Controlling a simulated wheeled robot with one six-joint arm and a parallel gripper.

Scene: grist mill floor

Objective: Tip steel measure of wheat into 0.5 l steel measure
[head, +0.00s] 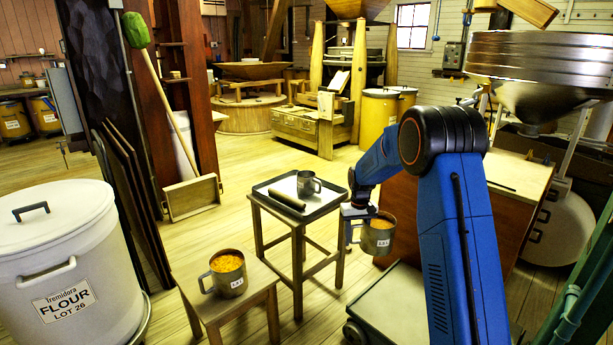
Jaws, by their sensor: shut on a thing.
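My gripper (352,228) is shut on a steel measure (380,241) at its left side, where its handle is. The measure is held upright in the air, right of the tray stool, and golden grain shows near its rim. A smaller-looking steel measure (308,187) stands upright on a dark-rimmed tray (263,188); no grain shows in it from here. Another steel measure (231,281), filled with orange-yellow grain, stands on the near wooden stool (262,274). The labels on the measures are too small to read surely.
A dark cylinder (287,200) lies on the tray beside the measure there. A white flour bin (60,255) stands at the left. A wooden cabinet (511,180) and a steel hopper (540,70) are at the right. Open floor lies behind the tray stool.

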